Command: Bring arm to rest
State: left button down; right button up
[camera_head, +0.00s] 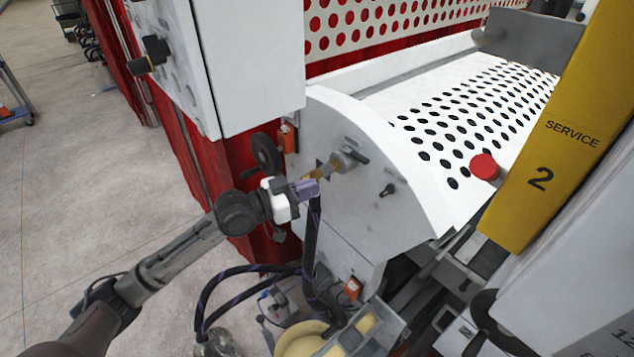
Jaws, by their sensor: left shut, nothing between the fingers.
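My left arm reaches in from the lower left. Its gripper (309,189), with purple-grey fingers, is shut and empty in front of the white side panel of the roller coater (345,215). Just beyond the fingertips a metal and brass-coloured valve fitting (340,163) sticks out of the panel; I cannot tell whether the fingers touch it. A small dark lever (388,189) sits to the right of the fitting. A black handwheel (266,152) is up and left of the gripper. My right gripper is not in view.
A white cabinet (250,65) with a black knob (150,55) stands above the arm. Black hoses (235,275) hang below the gripper. A red button (484,167) and a yellow post (570,130) are at the right. The floor (90,210) at left is clear.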

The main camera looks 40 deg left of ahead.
pick_arm(q)
jog(key=shift+s, duration=0.2)
jog(key=s+a+f+g+y, duration=0.1)
jog(key=s+f+g+y, duration=0.45)
jog(key=f+y, duration=0.3)
jog(key=s+d+f+g+p, duration=0.2)
jog(key=s+d, duration=0.3)
jog(key=s, duration=0.3)
jog(key=s+d+f+n+g+h+p, duration=0.1)
jog(key=s+d+f+g+p, duration=0.2)
jog(key=s+d+p, duration=0.2)
jog(key=s+d+f+n+g+h+p, duration=0.1)
jog(key=s+d+f+g+p, duration=0.1)
jog(key=s+d, duration=0.4)
jog(key=s+f+p, duration=0.1)
jog(key=s+p, duration=0.1)
jog(key=s, duration=0.3)
jog(key=shift+d+g, duration=0.3)
jog(key=shift+g, duration=0.05)
